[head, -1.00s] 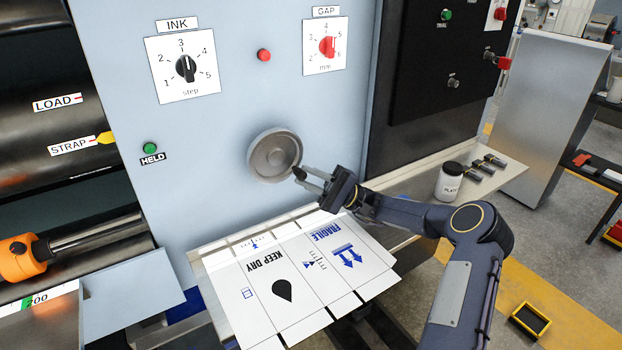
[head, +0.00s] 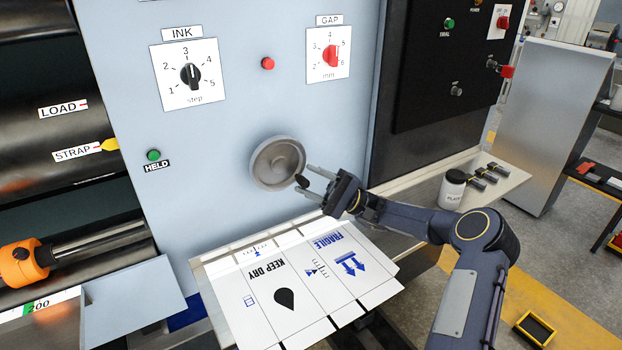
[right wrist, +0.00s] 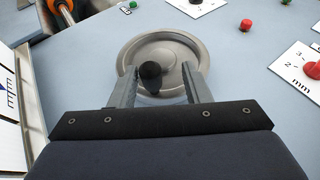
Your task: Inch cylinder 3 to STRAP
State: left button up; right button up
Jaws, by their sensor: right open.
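A grey round handwheel (head: 277,163) is mounted on the pale blue machine panel, with a dark knob (right wrist: 150,74) at its rim. My right gripper (head: 306,182) is at the wheel's lower right edge. In the right wrist view its two open fingers (right wrist: 160,88) stand either side of the knob, with gaps between; I cannot tell how deep the knob sits. At the left, a STRAP label (head: 78,153) with a yellow pointer (head: 109,145) lies beside a dark cylinder (head: 70,180), below a LOAD label (head: 64,109). My left gripper is not in view.
A green HELD lamp (head: 153,155) and a red button (head: 267,63) are on the panel, with INK (head: 190,75) and GAP (head: 331,56) dials above. A printed cardboard sheet (head: 300,280) lies below the wheel. A white jar (head: 453,188) stands on the ledge at right.

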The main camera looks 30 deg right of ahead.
jog(key=s+a+r, duration=0.6)
jog(key=s+r, duration=0.5)
jog(key=s, duration=0.1)
jog(key=shift+s+a+r, duration=0.2)
jog(key=shift+a+r, duration=0.15)
jog(key=shift+a, duration=0.05)
